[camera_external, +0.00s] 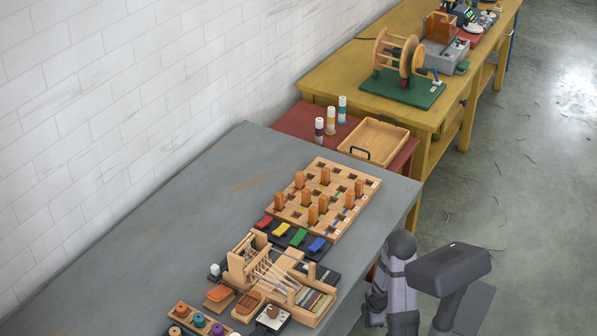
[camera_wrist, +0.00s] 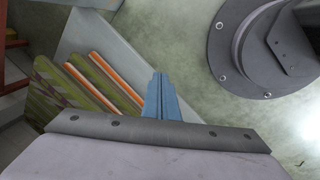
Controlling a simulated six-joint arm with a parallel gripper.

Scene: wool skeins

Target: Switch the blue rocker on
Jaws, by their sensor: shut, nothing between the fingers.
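The blue rocker (camera_external: 317,245) is at the right end of a row of coloured rockers on a dark base on the grey table in the external view. It is too small there to tell which way it is tipped. It does not show in the wrist view. My gripper (camera_wrist: 160,80) is in the wrist view, its blue fingers together with nothing between them. It is over the floor, apart from the rocker. In the external view my arm is beside the table's right edge, and I cannot make out the fingers.
Red (camera_external: 264,222), yellow (camera_external: 280,230) and green (camera_external: 298,237) rockers stand left of the blue one. A wooden peg board (camera_external: 340,217) lies behind the row, and a wooden loom (camera_external: 262,267) stands in front. The grey table's left side (camera_external: 150,250) is clear.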

